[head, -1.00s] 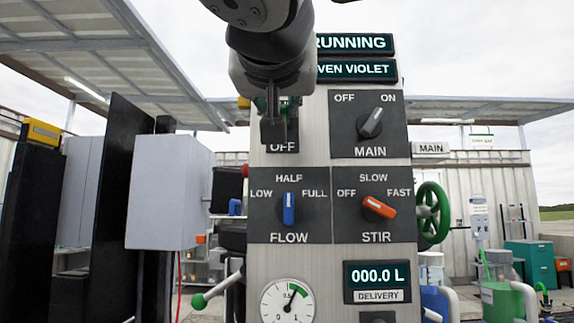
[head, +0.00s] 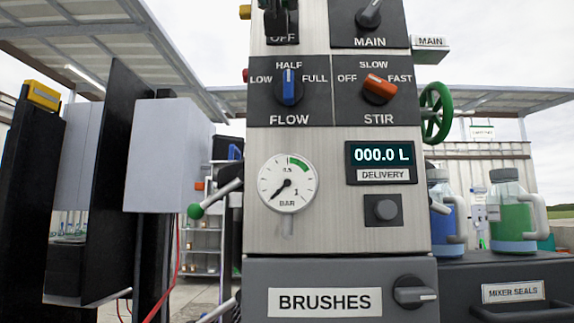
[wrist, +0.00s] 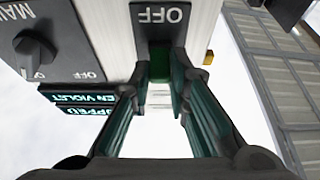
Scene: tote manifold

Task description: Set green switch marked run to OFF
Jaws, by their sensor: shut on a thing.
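The green switch (wrist: 160,70) shows between my fingers in the wrist view, next to its plate's OFF label (wrist: 158,14), which appears upside down there. My gripper (wrist: 160,88) is shut on the switch. In the head view only the dark finger ends of my gripper (head: 281,22) show at the top edge, just above the OFF label. The switch's upper part and its RUN marking are out of sight. The status display (wrist: 97,109) reads "...PPED" in the wrist view, with its start cut off.
The MAIN knob (head: 369,14) is right of the switch. The blue FLOW knob (head: 289,86) and orange STIR knob (head: 378,88) are below. The gauge (head: 287,183) needle points low left. A grey box (head: 168,155) stands left; a green handwheel (head: 436,112) is at right.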

